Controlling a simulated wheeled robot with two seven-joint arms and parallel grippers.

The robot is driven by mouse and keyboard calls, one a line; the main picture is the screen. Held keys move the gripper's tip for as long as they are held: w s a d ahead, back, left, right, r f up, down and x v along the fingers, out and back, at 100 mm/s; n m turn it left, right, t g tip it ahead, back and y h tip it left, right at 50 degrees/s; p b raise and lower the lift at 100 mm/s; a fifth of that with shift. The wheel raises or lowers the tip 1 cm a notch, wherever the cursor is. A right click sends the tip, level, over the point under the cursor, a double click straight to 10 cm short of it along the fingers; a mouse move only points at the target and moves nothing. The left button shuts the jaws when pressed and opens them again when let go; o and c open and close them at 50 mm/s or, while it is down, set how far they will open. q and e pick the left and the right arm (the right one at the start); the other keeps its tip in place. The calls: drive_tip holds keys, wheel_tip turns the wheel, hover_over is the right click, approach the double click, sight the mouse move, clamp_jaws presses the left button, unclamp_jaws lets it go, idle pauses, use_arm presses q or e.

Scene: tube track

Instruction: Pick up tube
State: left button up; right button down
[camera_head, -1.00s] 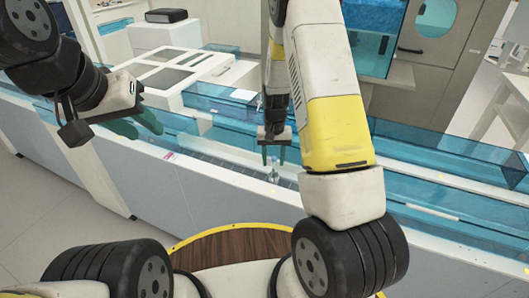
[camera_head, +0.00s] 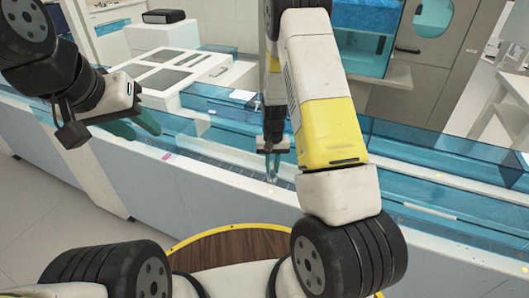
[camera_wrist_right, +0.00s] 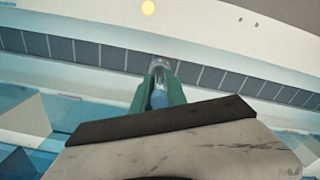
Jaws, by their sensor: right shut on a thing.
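The tube (camera_head: 273,175) is small and clear and stands over the track behind the blue guard. It also shows in the right wrist view (camera_wrist_right: 159,97), where its bluish body sits between the green fingers. My right gripper (camera_head: 271,156) reaches down from above and is shut on the tube's upper part. In the right wrist view the right gripper (camera_wrist_right: 160,88) has its fingers close together on either side of the tube. My left gripper (camera_head: 140,125) hangs at the left, away from the tube, with its green fingers spread apart. The tube's lower end is hard to make out.
The track (camera_wrist_right: 215,77) is a grey segmented belt between white rails. Blue transparent guards (camera_head: 430,150) run along the white bench. A white box with dark panels (camera_head: 165,75) stands behind. A wooden disc with a yellow rim (camera_head: 235,246) lies in front.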

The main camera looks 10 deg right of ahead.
drive_tip(key=shift+r, duration=0.1)
wheel_tip(320, 180, up, 10)
drive_tip(key=shift+f, duration=0.1)
drive_tip(key=shift+f, duration=0.1)
idle(0.4)
drive_tip(key=shift+f, duration=4.65)
